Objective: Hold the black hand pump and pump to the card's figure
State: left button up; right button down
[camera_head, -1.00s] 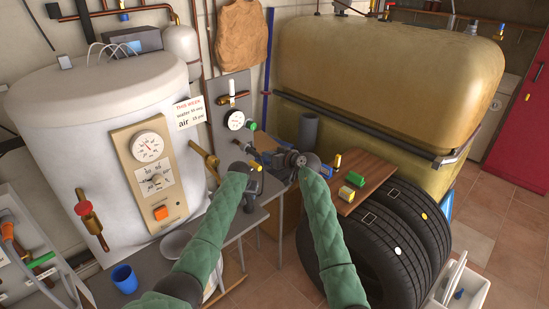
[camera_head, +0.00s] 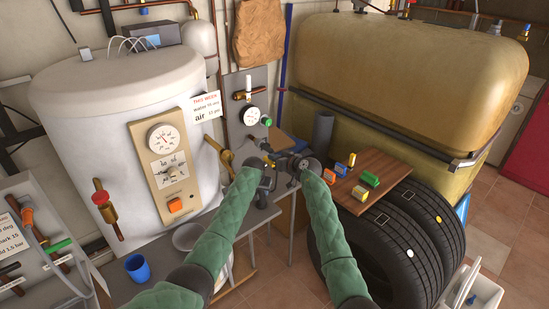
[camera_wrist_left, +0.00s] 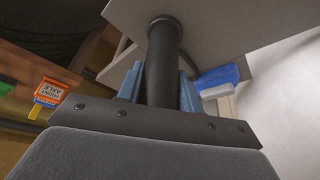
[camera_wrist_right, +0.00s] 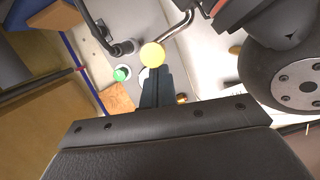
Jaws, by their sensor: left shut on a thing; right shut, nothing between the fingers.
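My left gripper (camera_head: 262,188) is shut on a black upright cylinder, which I take as the hand pump (camera_wrist_left: 162,62); its blue-grey fingers grip both sides of it beside a grey panel. In the head view the pump is mostly hidden by my grippers. My right gripper (camera_head: 283,161) is shut and empty, just above and right of the left one. In the right wrist view, a round yellow disc (camera_wrist_right: 152,54) appears at its fingertips; contact cannot be told. The card (camera_head: 206,107) on the white tank has an "air" line that seems to read 15 psi. A round white gauge (camera_head: 251,116) hangs on the grey wall panel.
The white tank (camera_head: 115,110) stands left, with a dial panel (camera_head: 165,160). A large tan tank (camera_head: 400,75) fills the back right. A wooden board (camera_head: 372,176) with several coloured blocks lies on tyres (camera_head: 405,235). A blue cup (camera_head: 137,267) stands at front left.

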jog(key=shift+f, duration=2.6)
jog(key=s+d+r, duration=0.6)
jog(key=s, duration=0.1)
jog(key=shift+d+r, duration=0.25)
jog(key=shift+d, duration=0.1)
notch_tip(320, 180, up, 5)
jog(key=s+a+n+t+h, duration=0.1)
jog(key=s+a+n, duration=0.1)
jog(key=n, duration=0.1)
jog(key=shift+a+n, duration=0.3)
jog(key=shift+a, duration=0.05)
